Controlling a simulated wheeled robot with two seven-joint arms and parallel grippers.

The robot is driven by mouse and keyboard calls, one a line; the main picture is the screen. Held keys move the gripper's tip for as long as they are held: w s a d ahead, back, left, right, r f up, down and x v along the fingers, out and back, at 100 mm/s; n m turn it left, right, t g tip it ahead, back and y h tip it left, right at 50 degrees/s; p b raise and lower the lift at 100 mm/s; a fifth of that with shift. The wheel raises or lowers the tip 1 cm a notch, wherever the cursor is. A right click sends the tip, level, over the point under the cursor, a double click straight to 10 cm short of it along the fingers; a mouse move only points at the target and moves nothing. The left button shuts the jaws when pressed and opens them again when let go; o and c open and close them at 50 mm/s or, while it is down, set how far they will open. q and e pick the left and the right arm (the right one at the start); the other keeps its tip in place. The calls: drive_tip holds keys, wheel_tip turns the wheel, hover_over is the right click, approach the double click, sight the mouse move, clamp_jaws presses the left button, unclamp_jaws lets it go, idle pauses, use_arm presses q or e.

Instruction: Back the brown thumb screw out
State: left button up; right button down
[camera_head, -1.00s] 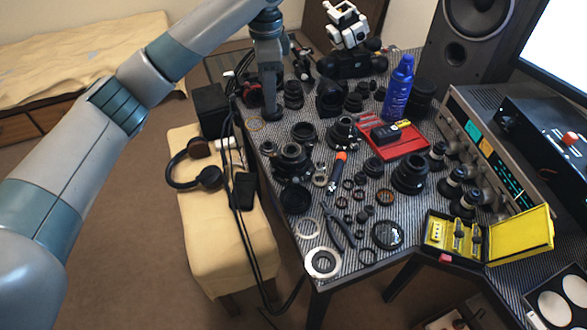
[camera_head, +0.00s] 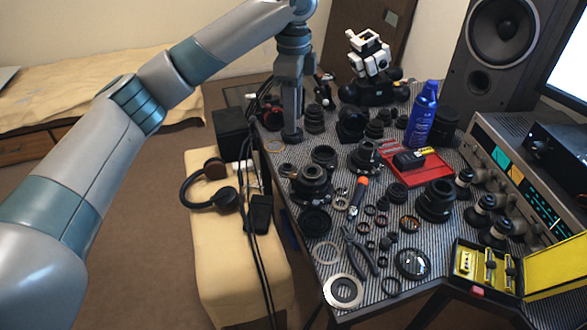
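My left gripper (camera_head: 292,135) points straight down over the back left part of the table, behind the lens parts. Its fingers look like one dark, narrow end, so I cannot tell whether they are open or shut. I see nothing clearly held in it. I cannot pick out the brown thumb screw with certainty. A small brownish part (camera_head: 287,168) lies by the left table edge, too small to identify. A black lens body (camera_head: 311,185) stands just right of it, in front of my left gripper. My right gripper is not in view.
Lens parts and rings crowd the striped table (camera_head: 318,283). An orange-handled tool (camera_head: 357,196), pliers (camera_head: 360,252), a red tray (camera_head: 428,173), a blue bottle (camera_head: 421,118) and a yellow case (camera_head: 484,268) are among them. Headphones (camera_head: 222,195) rest on the cream bench at left.

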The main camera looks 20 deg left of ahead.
sight(293, 175)
use_arm(q)
wheel_tip(293, 175, down, 16)
drive_tip(key=shift+r+p, duration=0.25)
drive_tip(key=shift+p, duration=0.15)
drive_tip(key=shift+f, duration=0.6)
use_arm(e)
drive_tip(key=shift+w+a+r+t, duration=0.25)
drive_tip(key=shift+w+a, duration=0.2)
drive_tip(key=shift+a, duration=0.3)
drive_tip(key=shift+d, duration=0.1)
use_arm(q)
drive_tip(key=c, duration=0.9)
clamp_jaws()
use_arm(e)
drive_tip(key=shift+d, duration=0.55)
